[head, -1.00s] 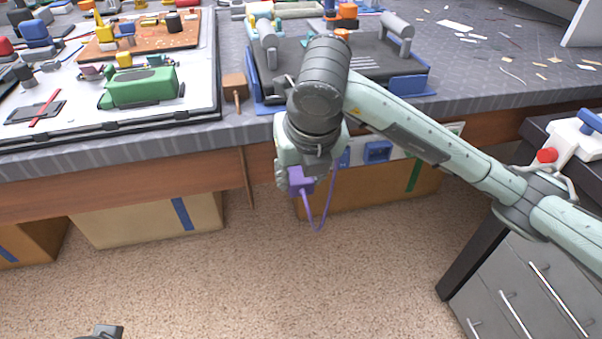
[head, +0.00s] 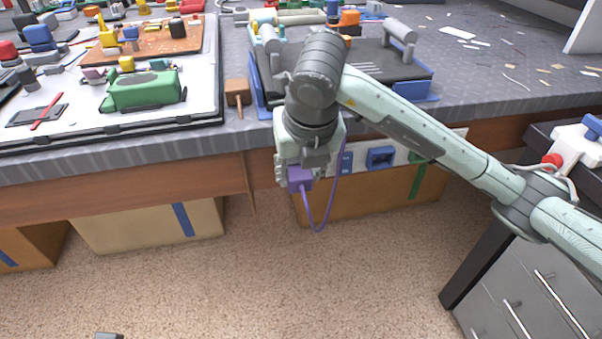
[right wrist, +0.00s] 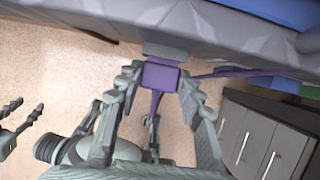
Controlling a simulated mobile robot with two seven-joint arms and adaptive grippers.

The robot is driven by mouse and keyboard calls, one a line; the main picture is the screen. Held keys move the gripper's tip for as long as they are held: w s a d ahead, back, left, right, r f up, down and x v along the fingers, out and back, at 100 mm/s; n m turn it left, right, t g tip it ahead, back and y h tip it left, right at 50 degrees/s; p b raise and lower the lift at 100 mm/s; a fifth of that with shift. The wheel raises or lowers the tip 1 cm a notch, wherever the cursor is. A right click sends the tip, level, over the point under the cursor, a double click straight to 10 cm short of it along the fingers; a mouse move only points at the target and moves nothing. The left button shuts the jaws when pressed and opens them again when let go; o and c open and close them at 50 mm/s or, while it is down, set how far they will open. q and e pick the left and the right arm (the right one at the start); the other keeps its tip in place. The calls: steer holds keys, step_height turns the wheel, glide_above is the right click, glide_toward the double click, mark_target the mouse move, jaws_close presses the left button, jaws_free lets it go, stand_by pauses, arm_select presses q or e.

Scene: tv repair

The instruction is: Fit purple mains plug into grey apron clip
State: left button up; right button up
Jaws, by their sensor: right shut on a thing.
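The purple mains plug (head: 299,178) is below the bench's front edge, with its purple cord hanging in a loop. My right gripper (right wrist: 160,80) is shut on the plug, one finger on each side. In the right wrist view the plug (right wrist: 160,76) is right up against a grey block (right wrist: 166,51) at the bench edge, which looks like the grey apron clip. I cannot tell whether the plug is seated in it. In the head view my arm hides the clip. My left gripper (right wrist: 20,115) is at the left of the right wrist view, fingers apart and empty.
A blue clip (head: 380,157) sits on the white apron strip to the right of the plug. A brown mallet-like tool (head: 237,93) is at the bench edge. Cardboard boxes (head: 150,221) stand under the bench, and a drawer cabinet (head: 520,290) is at the right.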

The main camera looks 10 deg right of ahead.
steer(key=shift+w, duration=0.15)
steer(key=o, duration=1.2)
steer(key=shift+o, duration=0.2)
steer(key=shift+r, duration=0.1)
steer(key=v, duration=1.1)
steer(key=shift+r, duration=0.4)
steer(key=shift+s, duration=0.2)
